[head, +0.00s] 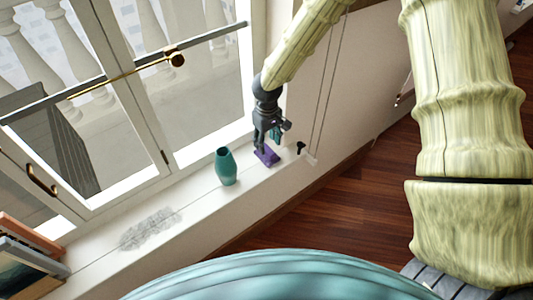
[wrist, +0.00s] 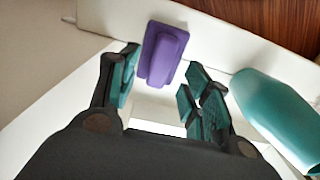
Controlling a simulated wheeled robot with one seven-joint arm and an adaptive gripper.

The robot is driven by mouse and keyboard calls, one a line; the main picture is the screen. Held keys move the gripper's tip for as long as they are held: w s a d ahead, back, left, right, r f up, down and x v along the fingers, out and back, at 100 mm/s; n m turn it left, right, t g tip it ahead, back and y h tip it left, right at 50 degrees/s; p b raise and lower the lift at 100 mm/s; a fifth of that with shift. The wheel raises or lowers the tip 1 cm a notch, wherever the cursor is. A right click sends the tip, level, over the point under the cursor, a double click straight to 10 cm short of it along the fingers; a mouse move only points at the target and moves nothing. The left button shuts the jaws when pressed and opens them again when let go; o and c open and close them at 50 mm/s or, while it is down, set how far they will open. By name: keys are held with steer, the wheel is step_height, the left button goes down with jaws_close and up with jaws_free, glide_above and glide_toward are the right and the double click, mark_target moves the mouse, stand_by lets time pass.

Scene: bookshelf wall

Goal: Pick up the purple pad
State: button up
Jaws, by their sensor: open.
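The purple pad (head: 267,156) lies on the white window sill, to the right of a teal vase. In the wrist view the purple pad (wrist: 163,53) shows whole, a small block with a raised upper part. My gripper (head: 266,144) is right at the pad in the head view and partly covers it. In the wrist view my gripper (wrist: 160,85) is open, its two teal-padded fingers apart, with the pad ahead of and between the fingertips. The fingers hold nothing. I cannot tell whether either finger touches the pad.
The teal vase (head: 226,167) stands close by on the sill; it also shows in the wrist view (wrist: 272,112), just beside the right finger. The window sill (head: 205,205) is narrow, with a glazed window behind it. Books (head: 30,262) stand at the sill's left end.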

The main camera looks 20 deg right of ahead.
mark_target(267, 148)
steer(key=shift+f, duration=2.25)
jaws_close()
